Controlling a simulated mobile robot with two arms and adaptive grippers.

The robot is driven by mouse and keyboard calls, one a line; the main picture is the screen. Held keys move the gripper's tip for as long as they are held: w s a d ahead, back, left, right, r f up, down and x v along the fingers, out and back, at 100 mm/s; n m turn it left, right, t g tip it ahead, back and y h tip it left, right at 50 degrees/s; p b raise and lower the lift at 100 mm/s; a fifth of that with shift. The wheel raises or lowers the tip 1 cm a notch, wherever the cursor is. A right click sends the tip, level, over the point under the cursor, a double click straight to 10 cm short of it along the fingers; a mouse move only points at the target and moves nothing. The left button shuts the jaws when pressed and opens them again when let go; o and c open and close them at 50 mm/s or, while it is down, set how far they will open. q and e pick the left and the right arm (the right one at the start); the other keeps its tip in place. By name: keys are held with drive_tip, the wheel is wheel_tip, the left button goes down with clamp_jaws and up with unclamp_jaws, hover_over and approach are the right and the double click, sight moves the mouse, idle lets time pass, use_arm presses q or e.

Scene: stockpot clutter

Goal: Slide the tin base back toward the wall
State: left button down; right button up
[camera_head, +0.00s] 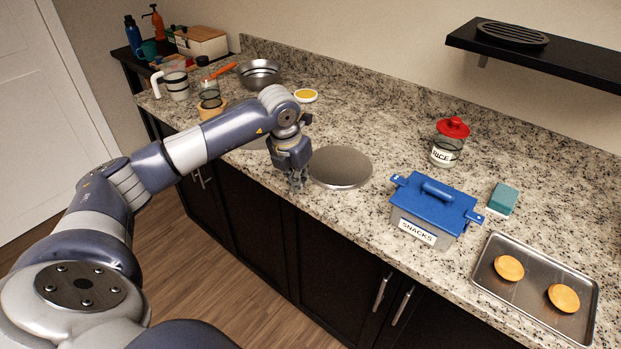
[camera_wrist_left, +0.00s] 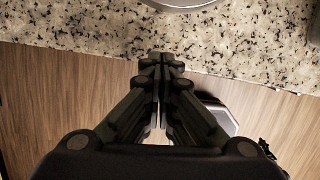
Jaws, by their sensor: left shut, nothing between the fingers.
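The tin base (camera_head: 341,167) is a flat, round, grey metal disc lying on the granite counter near its front edge. Part of its rim shows at the top of the left wrist view (camera_wrist_left: 182,3). My left gripper (camera_head: 297,184) points down just left of the disc, by the counter's front edge. Its fingers are closed together and empty; in the left wrist view the fingertips (camera_wrist_left: 162,58) lie short of the disc's rim with bare counter between. I cannot tell from the head view whether they touch anything. My right gripper is not in view.
The counter (camera_head: 350,117) is clear behind the disc up to the wall. A blue-lidded snacks box (camera_head: 432,211) and a red-lidded rice jar (camera_head: 447,150) stand to the right.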

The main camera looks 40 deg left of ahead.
sight(313, 189)
use_arm(q)
drive_tip(key=p+x, duration=0.1)
drive_tip(key=x, duration=0.2)
drive_tip(key=shift+w+f, duration=0.1)
drive_tip(key=shift+f, duration=0.3)
drive_tip(key=shift+w+f+p, duration=0.25)
drive_tip(key=shift+w+p, duration=0.2)
drive_tip(key=shift+w, duration=0.5)
drive_tip(key=shift+w+f+p, duration=0.2)
drive_tip(key=shift+w+p, duration=0.2)
drive_tip(key=shift+w, duration=0.8)
